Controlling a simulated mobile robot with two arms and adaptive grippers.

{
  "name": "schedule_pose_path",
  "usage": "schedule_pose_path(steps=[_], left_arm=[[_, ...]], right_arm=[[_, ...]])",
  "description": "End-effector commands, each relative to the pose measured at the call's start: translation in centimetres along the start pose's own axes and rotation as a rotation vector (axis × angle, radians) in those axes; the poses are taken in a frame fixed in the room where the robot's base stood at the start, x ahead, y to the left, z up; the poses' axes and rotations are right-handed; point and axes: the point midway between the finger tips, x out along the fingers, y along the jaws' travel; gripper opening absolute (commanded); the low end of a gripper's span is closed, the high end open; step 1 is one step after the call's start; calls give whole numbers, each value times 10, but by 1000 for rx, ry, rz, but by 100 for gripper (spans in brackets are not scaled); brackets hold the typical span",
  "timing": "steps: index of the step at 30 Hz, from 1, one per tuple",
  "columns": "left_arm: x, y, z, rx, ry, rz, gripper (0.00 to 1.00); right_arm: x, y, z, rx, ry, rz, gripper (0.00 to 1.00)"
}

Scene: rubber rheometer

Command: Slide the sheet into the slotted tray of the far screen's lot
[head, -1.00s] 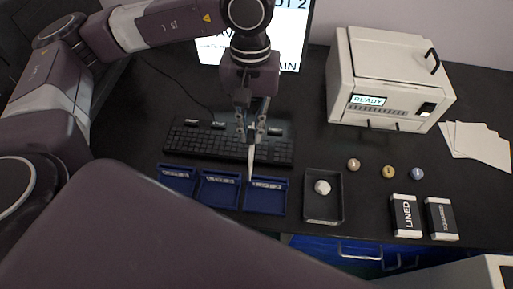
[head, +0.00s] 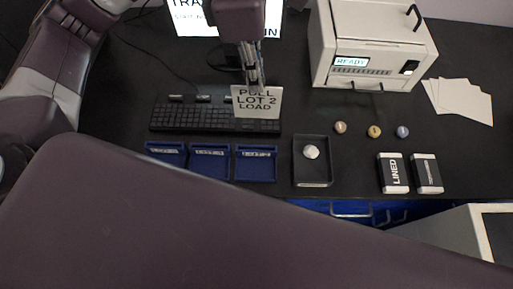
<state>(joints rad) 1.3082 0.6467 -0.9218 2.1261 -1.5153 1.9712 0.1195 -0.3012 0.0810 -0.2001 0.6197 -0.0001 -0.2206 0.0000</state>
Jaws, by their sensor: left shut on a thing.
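My left gripper (head: 254,80) is shut on the top of a white sheet (head: 257,102) that reads "PULL LOT 2 LOAD". The sheet faces me above the keyboard's right end, apart from the trays. Three blue slotted trays stand in a row below it in the picture: left (head: 150,146), middle (head: 193,172) and right (head: 240,176). Their small labels are too small to read. The far screen (head: 190,18) is cut off by the top edge and partly hidden by my arm, so its lot text is not readable. My right gripper is not in view.
A black keyboard (head: 195,118) lies behind the trays. A dark tray (head: 313,175) with a white lump (head: 311,152) is right of them. A white machine (head: 370,45) showing "READY", three small knobs, two boxes and loose sheets (head: 460,100) are farther right.

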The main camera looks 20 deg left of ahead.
Motion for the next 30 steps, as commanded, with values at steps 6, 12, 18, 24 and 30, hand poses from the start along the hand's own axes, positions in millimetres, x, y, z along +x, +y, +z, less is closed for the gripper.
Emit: schedule_pose_path(steps=[6,12,18,24,30], left_arm=[[40,-2,-6,-15,6,-8,0],[93,-2,-13,-15,6,-7,0],[137,-2,-18,-13,4,-5,0],[156,-1,-20,-11,2,-2,0],[185,-2,-24,-13,3,-4,0]], right_arm=[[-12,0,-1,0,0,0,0],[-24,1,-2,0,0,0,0],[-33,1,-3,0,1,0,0],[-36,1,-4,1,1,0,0],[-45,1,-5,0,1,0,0]])
